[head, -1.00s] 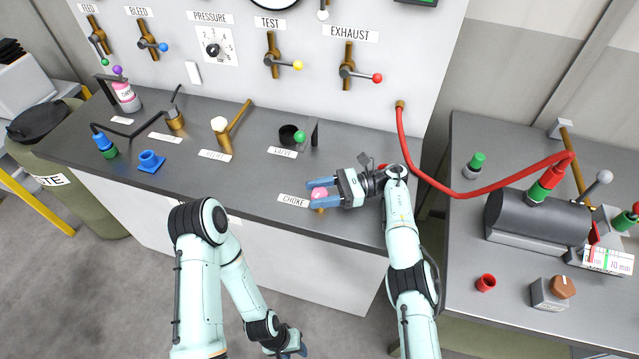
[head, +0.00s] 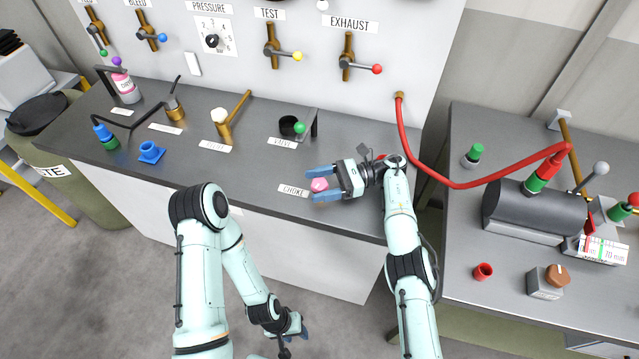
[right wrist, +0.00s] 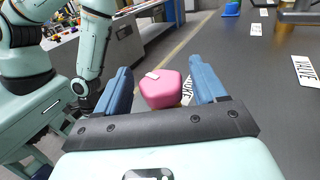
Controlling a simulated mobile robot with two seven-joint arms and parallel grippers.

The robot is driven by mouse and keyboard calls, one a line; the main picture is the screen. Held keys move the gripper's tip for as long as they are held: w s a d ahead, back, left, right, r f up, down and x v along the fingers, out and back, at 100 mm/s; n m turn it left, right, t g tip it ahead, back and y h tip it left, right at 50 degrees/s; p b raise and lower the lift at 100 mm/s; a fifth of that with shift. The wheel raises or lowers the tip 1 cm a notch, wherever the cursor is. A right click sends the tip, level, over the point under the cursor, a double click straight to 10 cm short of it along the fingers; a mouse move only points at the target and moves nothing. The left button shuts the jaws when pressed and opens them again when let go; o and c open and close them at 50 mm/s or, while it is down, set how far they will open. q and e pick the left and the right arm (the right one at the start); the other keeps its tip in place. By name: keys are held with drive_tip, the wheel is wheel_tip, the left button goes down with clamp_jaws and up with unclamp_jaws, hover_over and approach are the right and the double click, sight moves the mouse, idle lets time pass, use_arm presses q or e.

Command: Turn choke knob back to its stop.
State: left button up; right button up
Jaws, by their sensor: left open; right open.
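The pink choke knob (head: 319,185) stands at the front edge of the dark bench, beside the white CHOKE label (head: 294,190). My right gripper (head: 316,183) is open, with its two blue fingers on either side of the knob. In the right wrist view the pink knob (right wrist: 162,90) sits between the fingertips, with gaps visible at both sides. A small pale mark shows on top of the knob. Its lower part is hidden. My left gripper (head: 297,332) hangs low in front of the bench, over the floor, away from the knob; its fingers are small in view.
A VALVE label (head: 282,143) and a black cup with a green-knobbed lever (head: 300,128) stand behind my right gripper. A red hose (head: 428,176) runs from the panel to the right bench. The bench top left of the knob is mostly clear.

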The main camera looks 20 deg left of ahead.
sight(319, 184)
wheel_tip(319, 184, up, 9)
drive_tip(key=shift+s+r+b, duration=0.1)
drive_tip(key=shift+r+b, duration=0.05)
drive_tip(key=shift+b, duration=0.2)
use_arm(q)
drive_tip(key=shift+w+r+p, duration=0.45)
drive_tip(key=shift+w+p, duration=0.05)
drive_tip(key=shift+p, duration=0.2)
use_arm(e)
wheel_tip(319, 184, up, 11)
use_arm(q)
drive_tip(key=shift+s, duration=0.1)
use_arm(e)
drive_tip(key=shift+c, duration=0.2)
